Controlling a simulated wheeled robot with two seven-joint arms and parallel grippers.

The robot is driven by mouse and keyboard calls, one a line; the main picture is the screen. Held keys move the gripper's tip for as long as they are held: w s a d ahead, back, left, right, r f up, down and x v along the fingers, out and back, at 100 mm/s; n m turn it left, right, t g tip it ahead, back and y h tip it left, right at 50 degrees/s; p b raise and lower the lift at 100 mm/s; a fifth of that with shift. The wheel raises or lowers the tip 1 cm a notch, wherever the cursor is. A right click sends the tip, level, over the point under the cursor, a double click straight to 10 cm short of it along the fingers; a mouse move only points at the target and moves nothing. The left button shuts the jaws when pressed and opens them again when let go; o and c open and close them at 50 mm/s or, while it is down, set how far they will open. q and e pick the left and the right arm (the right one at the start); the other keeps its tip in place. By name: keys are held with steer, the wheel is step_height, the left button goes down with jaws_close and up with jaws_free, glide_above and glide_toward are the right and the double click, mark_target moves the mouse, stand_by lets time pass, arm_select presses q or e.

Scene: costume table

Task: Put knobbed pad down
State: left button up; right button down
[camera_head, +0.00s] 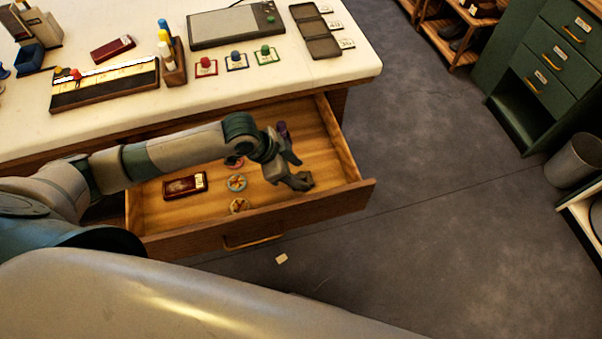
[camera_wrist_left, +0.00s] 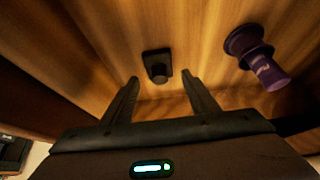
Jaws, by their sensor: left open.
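The knobbed pad (camera_wrist_left: 157,68), a small dark square with a round knob, lies on the wooden floor of the open drawer in the left wrist view. My left gripper (camera_wrist_left: 160,77) is open, with its fingertips on either side of the pad and apart from it in the picture. In the head view my left gripper (camera_head: 302,171) is low inside the drawer's right part, and I cannot make out the pad there. My right gripper is not in view.
A purple stamp-like piece (camera_wrist_left: 257,55) lies right of the pad. The open drawer (camera_head: 340,198) also holds a dark red box (camera_head: 185,186) and several round badges (camera_head: 237,183). The white table top (camera_head: 130,112) above holds a grey tablet (camera_head: 235,25) and colored knobs on cards.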

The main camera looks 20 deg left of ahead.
arm_select(q)
steer(key=b+v, duration=0.1)
steer(key=v, duration=0.9)
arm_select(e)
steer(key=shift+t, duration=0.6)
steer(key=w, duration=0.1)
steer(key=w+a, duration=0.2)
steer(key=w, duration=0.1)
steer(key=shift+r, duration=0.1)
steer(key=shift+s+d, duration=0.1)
